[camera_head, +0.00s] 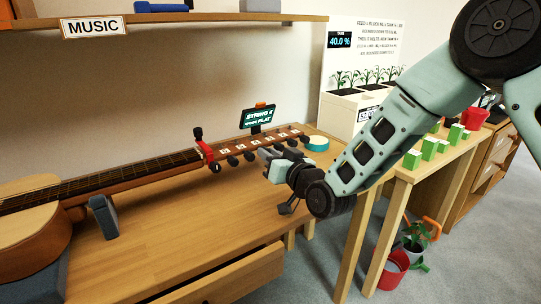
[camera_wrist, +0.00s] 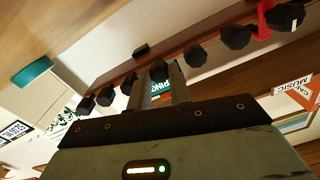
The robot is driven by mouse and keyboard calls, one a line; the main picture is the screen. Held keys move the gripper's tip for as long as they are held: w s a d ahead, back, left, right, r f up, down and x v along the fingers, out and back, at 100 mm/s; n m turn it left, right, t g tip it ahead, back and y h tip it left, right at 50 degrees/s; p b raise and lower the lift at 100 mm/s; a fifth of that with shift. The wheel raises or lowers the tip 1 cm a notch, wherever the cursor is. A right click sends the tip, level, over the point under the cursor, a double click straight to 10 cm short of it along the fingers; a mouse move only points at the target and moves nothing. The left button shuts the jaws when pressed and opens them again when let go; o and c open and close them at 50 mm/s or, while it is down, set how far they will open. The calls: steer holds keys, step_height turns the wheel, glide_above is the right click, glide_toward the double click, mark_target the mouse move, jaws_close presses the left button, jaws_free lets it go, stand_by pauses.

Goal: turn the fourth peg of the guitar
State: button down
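The guitar (camera_head: 110,183) lies on the wooden bench with its headstock (camera_head: 262,143) to the right, and small number tags run along it. Dark pegs line the headstock's near edge; one peg (camera_head: 232,161) shows left of my gripper. A small tuner display (camera_head: 258,117) reads "STRING 4" and "FLAT". My gripper (camera_head: 267,157) is at the headstock's near side and hides some pegs. In the wrist view its fingers (camera_wrist: 163,84) stand apart, with one peg (camera_wrist: 158,70) at the tips, between them in the picture. I cannot tell whether they touch it.
A red capo (camera_head: 206,152) clamps the neck left of the pegs. A teal round thing (camera_head: 318,143) lies past the headstock's end. A grey support (camera_head: 103,216) stands by the neck. The bench front (camera_head: 190,245) is clear. Green blocks (camera_head: 430,148) stand on the right table.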

steer(key=shift+n+b, duration=0.3)
steer(key=shift+a+n+b, duration=0.1)
steer(key=shift+n+b, duration=5.15)
steer(key=shift+n, duration=2.35)
steer(key=c, duration=1.6)
jaws_free()
steer(key=shift+o, duration=0.2)
steer(key=shift+s, duration=0.1)
